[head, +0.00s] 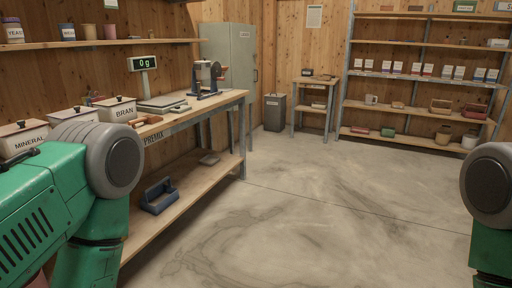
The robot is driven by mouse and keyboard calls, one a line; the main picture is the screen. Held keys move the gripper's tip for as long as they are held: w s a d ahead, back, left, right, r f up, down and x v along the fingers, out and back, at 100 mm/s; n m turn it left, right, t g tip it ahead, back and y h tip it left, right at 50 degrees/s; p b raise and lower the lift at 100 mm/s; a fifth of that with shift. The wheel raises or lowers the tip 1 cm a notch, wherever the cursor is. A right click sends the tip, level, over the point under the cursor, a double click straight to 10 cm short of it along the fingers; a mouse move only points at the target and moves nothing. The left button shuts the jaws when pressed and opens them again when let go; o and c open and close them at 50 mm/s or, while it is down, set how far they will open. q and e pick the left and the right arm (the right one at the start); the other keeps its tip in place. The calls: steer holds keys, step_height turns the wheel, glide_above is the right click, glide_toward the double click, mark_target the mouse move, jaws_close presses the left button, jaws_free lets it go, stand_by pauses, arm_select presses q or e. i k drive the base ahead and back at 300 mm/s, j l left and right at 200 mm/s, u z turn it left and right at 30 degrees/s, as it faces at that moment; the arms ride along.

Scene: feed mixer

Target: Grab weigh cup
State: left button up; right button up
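I cannot make out a weigh cup for certain. A small pale cup-like thing (371,99) stands on a middle shelf of the rack at the far right; it is too small to tell if it is the weigh cup. A scale (161,104) sits on the bench at the left, and its raised display (142,63) reads 0 g. No cup shows on the scale's plate. Green and grey parts of my two arms show at the left and right edges. Neither gripper is in view.
The wooden bench (198,113) along the left wall holds bins labelled MINERAL (25,140) and BRAN (116,109), and a grinder-like device (205,78). A grey cabinet (238,55), a dark bin (274,112) and a small table (314,82) stand behind. The concrete floor (300,210) is clear.

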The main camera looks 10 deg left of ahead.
mark_target(66, 32)
steer(key=i+l+u, duration=0.1)
steer(key=i+u, duration=0.15)
steer(key=i, duration=0.25)
steer(key=i+l+u, duration=0.25)
steer(key=i, duration=0.25)
steer(key=i+l+u, duration=0.2)
steer(key=i, duration=0.25)
steer(key=i+l+u, duration=0.25)
steer(key=i+l, duration=0.1)
steer(key=i, duration=0.1)
